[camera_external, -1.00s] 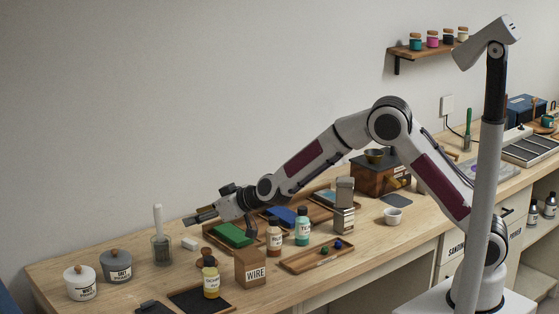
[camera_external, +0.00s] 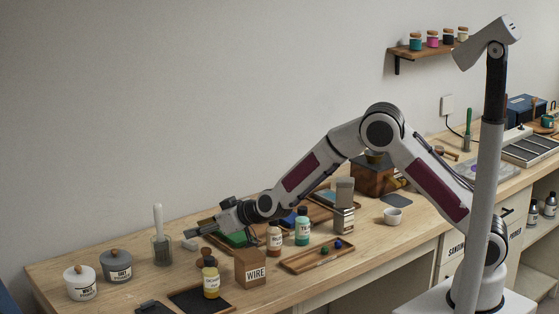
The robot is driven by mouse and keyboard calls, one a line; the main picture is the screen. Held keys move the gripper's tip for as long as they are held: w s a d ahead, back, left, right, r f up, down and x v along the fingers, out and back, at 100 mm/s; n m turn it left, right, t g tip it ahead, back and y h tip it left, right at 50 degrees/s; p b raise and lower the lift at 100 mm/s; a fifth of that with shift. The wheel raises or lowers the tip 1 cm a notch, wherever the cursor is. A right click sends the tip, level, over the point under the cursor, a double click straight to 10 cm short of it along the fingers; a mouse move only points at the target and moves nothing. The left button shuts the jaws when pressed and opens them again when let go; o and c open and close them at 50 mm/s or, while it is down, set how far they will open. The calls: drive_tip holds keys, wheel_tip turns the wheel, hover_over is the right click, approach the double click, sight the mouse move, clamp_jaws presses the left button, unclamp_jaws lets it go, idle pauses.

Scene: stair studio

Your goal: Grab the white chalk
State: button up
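A small white block, which looks like the white chalk (camera_external: 189,245), lies on the wooden bench to the right of the glass jar. My gripper (camera_external: 190,234) is low over the bench, with its fingertips just above or behind the block in the picture. I cannot tell whether they touch it. The fingers are too small and dark to show whether they are open or shut.
A glass jar (camera_external: 162,251) with a white-handled tool stands left of the block. Two lidded pots, white (camera_external: 80,285) and grey (camera_external: 117,268), stand further left.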

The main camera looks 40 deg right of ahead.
sight(189, 242)
wheel_tip(189, 242, down, 3)
drive_tip(key=shift+r, duration=0.1)
drive_tip(key=shift+w+f, duration=0.1)
drive_tip(key=shift+f, duration=0.25)
drive_tip(key=shift+x, duration=1.35)
drive_tip(key=shift+a+r, duration=0.1)
clamp_jaws()
